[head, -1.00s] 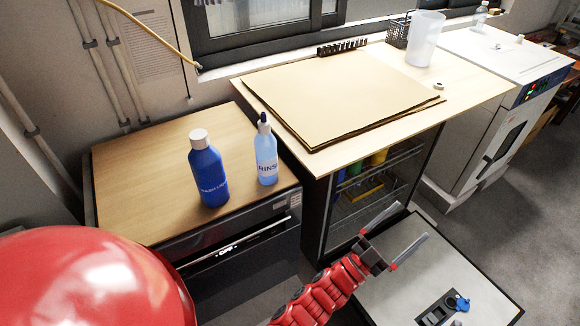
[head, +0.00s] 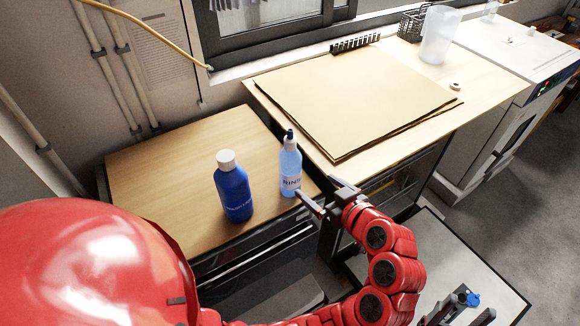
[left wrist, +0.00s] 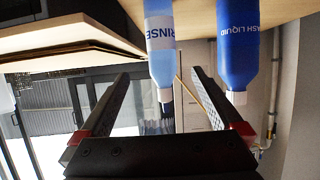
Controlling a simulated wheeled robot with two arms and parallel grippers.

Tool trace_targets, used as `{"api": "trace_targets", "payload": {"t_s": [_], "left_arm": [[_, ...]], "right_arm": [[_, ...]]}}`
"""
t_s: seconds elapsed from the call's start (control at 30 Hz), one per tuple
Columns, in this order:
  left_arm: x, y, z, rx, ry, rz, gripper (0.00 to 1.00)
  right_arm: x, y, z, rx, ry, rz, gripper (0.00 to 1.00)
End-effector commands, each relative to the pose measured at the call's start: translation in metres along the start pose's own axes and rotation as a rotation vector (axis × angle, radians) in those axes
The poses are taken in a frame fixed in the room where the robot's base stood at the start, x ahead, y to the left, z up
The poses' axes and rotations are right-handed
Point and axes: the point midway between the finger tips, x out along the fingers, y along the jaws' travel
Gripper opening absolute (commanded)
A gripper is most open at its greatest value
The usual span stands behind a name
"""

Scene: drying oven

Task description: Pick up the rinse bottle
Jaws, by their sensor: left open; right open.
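The rinse bottle (head: 290,170) is light blue with a dark blue nozzle and a "RINSE" label. It stands upright near the right edge of the wooden counter. In the left wrist view the rinse bottle (left wrist: 160,45) appears upside down, lined up with the gap between my fingers. My left gripper (head: 318,192) is open and empty, just right of and in front of the bottle's lower part. Its two fingers also show in the left wrist view (left wrist: 160,108). I cannot tell whether a finger touches the bottle.
A dark blue wash liquid bottle (head: 233,187) with a white cap stands close left of the rinse bottle. A higher table with brown sheets (head: 350,95) adjoins on the right. The wooden counter (head: 165,165) is clear on its left side.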

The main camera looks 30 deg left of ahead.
Motion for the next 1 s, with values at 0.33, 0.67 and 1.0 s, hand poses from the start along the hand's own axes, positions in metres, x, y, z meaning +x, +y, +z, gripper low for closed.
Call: {"api": "trace_targets", "payload": {"t_s": [0.33,0.67,1.0], "left_arm": [[0.071,-0.005,-0.003,-0.003,-0.006,-0.016,1.00],[0.117,-0.003,0.000,-0.003,-0.005,-0.008,1.00],[0.158,-0.005,-0.006,-0.002,-0.004,-0.010,1.00]], "right_arm": [[0.019,0.001,-0.003,0.000,0.000,0.000,0.57],[0.032,0.002,-0.005,0.000,0.000,0.000,0.57],[0.059,0.003,-0.010,0.000,0.000,0.000,0.57]]}}
